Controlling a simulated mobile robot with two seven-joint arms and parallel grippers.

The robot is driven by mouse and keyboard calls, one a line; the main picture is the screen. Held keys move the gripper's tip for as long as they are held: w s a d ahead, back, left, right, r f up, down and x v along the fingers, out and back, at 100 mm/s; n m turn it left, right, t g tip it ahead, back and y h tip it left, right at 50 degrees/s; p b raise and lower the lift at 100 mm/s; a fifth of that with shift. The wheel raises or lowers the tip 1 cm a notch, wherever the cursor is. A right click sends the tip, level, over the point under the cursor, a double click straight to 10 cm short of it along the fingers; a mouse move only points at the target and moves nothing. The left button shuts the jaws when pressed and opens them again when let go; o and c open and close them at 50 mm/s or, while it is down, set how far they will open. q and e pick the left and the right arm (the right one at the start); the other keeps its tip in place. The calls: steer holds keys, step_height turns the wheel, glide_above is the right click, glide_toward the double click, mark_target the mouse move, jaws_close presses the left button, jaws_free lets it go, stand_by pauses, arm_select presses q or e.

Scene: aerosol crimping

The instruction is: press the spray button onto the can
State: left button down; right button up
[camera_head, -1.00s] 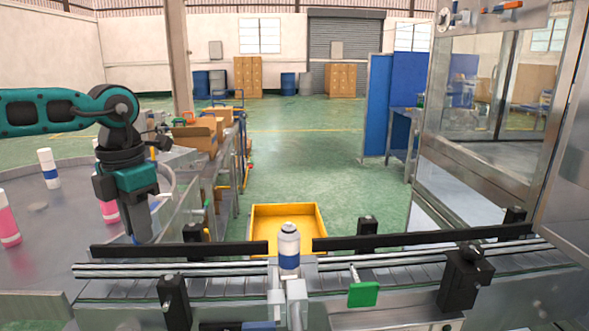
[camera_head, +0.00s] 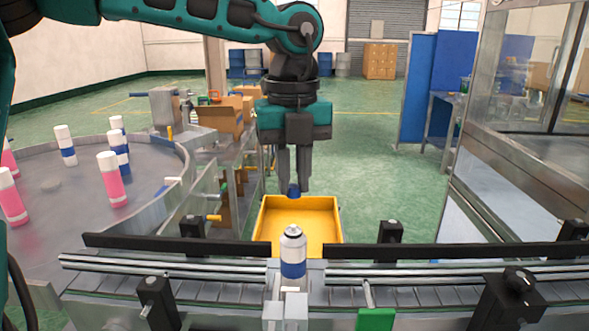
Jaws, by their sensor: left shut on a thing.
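The can (camera_head: 293,258) is white with a blue band and a grey domed top. It stands upright on the conveyor (camera_head: 190,267), at the gap between the dark guide rails. My left gripper (camera_head: 294,184) points straight down above and behind the can in the picture. It is shut on a small dark blue piece, the spray button (camera_head: 293,190), which shows below the fingertips. The button is apart from the can's top, with a clear gap between them. My right gripper is not in view.
A yellow bin (camera_head: 300,222) stands behind the can. A round metal table (camera_head: 60,200) at the left carries several white, pink and blue cans. Dark guide rails (camera_head: 175,248) run along the conveyor. A metal-framed glass machine (camera_head: 530,130) stands at the right.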

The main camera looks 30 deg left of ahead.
mark_target(293, 185)
arm_select(q)
step_height(293, 185, down, 3)
steer(key=shift+f+b, duration=0.2)
steer(key=shift+b, duration=0.7)
step_height(293, 185, down, 2)
steer(key=shift+f+b, duration=0.1)
steer(key=shift+b, duration=0.9)
steer(key=shift+w+a+r, duration=0.1)
steer(key=shift+r, duration=0.1)
steer(key=shift+b, duration=0.5)
steer(key=shift+c, duration=2.1)
jaws_free()
